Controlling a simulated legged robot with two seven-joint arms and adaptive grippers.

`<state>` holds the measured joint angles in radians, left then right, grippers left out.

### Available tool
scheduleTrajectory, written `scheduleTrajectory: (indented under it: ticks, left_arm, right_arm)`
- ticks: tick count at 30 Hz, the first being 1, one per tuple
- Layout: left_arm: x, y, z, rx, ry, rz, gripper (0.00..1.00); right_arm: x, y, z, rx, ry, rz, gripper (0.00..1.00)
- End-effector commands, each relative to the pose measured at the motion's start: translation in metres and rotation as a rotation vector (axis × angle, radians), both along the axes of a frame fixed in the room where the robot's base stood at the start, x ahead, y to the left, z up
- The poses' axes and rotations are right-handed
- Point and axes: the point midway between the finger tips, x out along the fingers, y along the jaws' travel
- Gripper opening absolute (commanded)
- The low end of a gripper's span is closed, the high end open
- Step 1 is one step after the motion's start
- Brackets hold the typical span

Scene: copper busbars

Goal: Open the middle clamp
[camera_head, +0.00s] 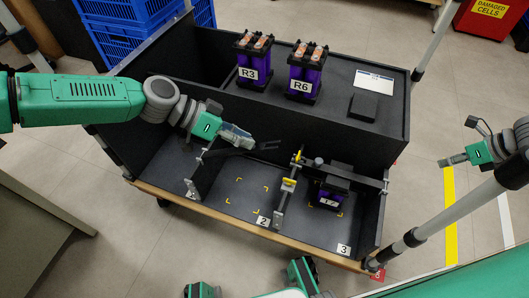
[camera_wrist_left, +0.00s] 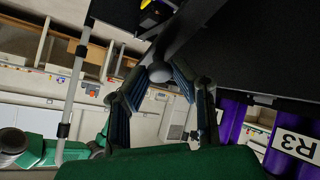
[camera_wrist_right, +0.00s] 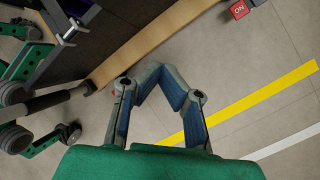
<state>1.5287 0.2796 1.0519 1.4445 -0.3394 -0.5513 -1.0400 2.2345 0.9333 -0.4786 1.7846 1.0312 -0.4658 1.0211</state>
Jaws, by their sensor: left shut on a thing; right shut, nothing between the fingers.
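The middle clamp is a dark bar (camera_head: 266,146) over the empty middle bay, which has yellow corner marks and a label "2" (camera_head: 263,221). My left gripper (camera_head: 248,142) is at this bar. In the left wrist view its fingers (camera_wrist_left: 158,74) are closed around a round grey knob (camera_wrist_left: 160,72), with the dark bar running past behind it. The exact angle of the bar is hard to tell. My right gripper (camera_head: 446,161) is shut and empty, to the right of the cart; its fingertips (camera_wrist_right: 150,72) meet over bare floor in the right wrist view.
A cell marked 17 (camera_head: 329,196) sits in the right bay under another clamp bar (camera_head: 358,178). A divider post with yellow parts (camera_head: 288,186) stands left of it. Cells R3 (camera_head: 253,62) and R6 (camera_head: 305,72) and a black box (camera_head: 363,106) stand on the upper deck.

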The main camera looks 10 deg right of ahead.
Motion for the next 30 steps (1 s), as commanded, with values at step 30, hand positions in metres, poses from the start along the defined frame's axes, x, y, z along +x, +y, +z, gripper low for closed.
scheduleTrajectory:
  ticks: [30]
  left_arm:
    - [0.006, 0.002, -0.001, 0.003, -0.009, 0.012, 0.00]
  right_arm:
    - [0.014, 0.329, -0.013, 0.556, -0.770, 0.658, 0.00]
